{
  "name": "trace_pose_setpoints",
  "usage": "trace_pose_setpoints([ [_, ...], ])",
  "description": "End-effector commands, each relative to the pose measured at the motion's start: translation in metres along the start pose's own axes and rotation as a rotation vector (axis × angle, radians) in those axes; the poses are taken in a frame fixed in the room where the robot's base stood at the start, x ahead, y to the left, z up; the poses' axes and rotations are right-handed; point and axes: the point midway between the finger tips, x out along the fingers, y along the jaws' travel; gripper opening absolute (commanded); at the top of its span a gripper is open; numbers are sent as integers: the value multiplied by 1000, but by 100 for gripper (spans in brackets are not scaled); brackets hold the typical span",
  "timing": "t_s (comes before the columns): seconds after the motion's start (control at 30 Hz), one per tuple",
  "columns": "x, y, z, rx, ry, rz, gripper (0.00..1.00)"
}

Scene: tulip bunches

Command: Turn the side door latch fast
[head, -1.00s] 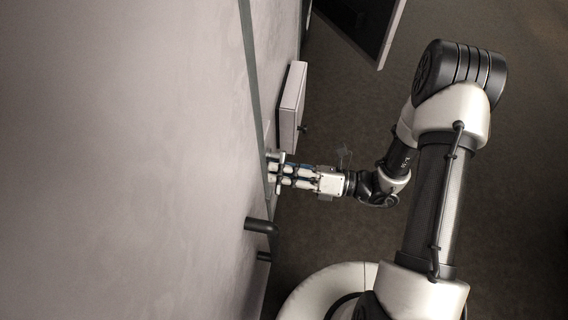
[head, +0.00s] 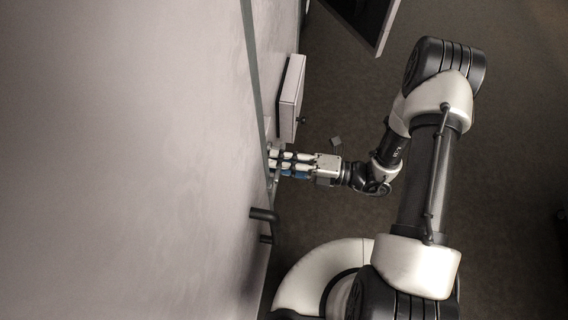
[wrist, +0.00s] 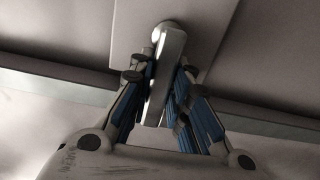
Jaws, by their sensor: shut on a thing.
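The latch handle (wrist: 167,60) is a pale metal bar with a rounded end, seen close up in the wrist view. It stands nearly upright there, leaning slightly, on a flat mounting plate (wrist: 205,22). My gripper (wrist: 159,78) has its blue-padded fingers on both sides of the bar and is shut on it. In the head view my gripper (head: 274,164) reaches left to the edge of the large pale panel (head: 150,160), and its fingers hide most of the latch.
A shallow pale box (head: 291,97) with a dark knob sticks out just above my gripper in the head view. Black pegs (head: 264,214) stick out below it. A dark-edged panel (head: 365,20) stands at the top. Open dark floor (head: 510,150) lies to the right.

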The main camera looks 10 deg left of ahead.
Motion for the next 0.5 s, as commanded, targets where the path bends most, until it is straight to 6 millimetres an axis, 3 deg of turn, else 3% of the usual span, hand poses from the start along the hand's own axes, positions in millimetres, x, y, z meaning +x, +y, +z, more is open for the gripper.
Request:
trace_pose_setpoints([
  [0.5,0,2,0,38,-2,2,0],
])
